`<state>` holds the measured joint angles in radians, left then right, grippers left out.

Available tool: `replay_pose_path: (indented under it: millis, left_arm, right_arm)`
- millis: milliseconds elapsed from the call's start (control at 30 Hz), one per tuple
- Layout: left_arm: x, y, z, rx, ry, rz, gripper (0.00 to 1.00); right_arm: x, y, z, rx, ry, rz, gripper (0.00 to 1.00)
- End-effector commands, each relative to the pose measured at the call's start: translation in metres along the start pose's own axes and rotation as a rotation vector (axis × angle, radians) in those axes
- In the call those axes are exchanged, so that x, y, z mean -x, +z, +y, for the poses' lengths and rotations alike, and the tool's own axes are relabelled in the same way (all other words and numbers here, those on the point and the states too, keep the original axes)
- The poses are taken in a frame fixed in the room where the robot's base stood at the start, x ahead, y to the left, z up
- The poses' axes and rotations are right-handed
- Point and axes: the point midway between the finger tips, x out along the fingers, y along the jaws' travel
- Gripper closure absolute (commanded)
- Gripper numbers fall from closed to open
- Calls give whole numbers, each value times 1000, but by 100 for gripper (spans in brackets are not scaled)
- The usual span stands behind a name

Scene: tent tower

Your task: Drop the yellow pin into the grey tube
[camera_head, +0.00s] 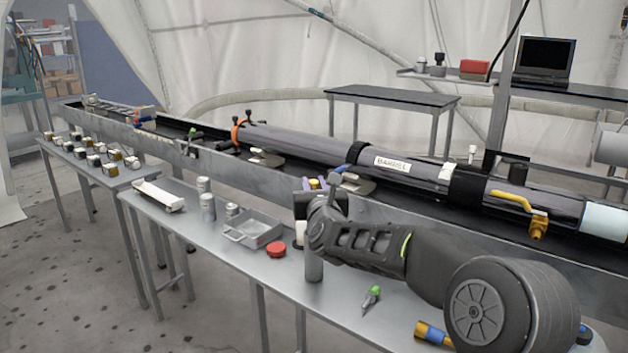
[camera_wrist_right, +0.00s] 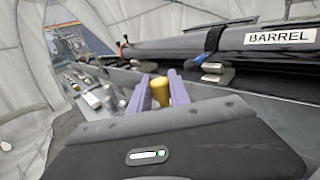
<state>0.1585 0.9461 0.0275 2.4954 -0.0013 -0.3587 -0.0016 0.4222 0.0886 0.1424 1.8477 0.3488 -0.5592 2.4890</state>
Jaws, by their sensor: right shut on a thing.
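My right gripper (camera_head: 314,184) is above the near table. In the right wrist view its purple fingers (camera_wrist_right: 161,94) are shut on the yellow pin (camera_wrist_right: 161,92), whose rounded top shows between them. In the head view only a small yellow bit of the pin (camera_head: 314,183) shows. A grey tube (camera_head: 314,264) stands upright on the table below my right wrist; my arm hides its upper part. I cannot see its opening or tell whether the pin lines up with it. My left gripper is not in view.
A long grey barrel (camera_head: 300,142) lies in a trough behind the table. On the table (camera_head: 285,297) are a metal tray (camera_head: 253,229), a red cap (camera_head: 276,249), a green-tipped item (camera_head: 371,297), a blue-and-orange item (camera_head: 432,333) and several small cylinders (camera_head: 208,207).

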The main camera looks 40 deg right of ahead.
Motion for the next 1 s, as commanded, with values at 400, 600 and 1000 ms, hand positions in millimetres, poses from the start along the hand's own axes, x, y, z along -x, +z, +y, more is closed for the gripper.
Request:
replay_pose_path:
  millis: [400, 600, 1000]
  left_arm:
    - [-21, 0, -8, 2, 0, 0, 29]
    - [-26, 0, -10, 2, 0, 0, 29]
    - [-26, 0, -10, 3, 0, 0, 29]
  right_arm:
    - [0, -56, 0, 1, -1, 0, 100]
    - [0, -72, 0, 1, -1, -1, 100]
    - [0, -76, 0, 0, 0, -1, 100]
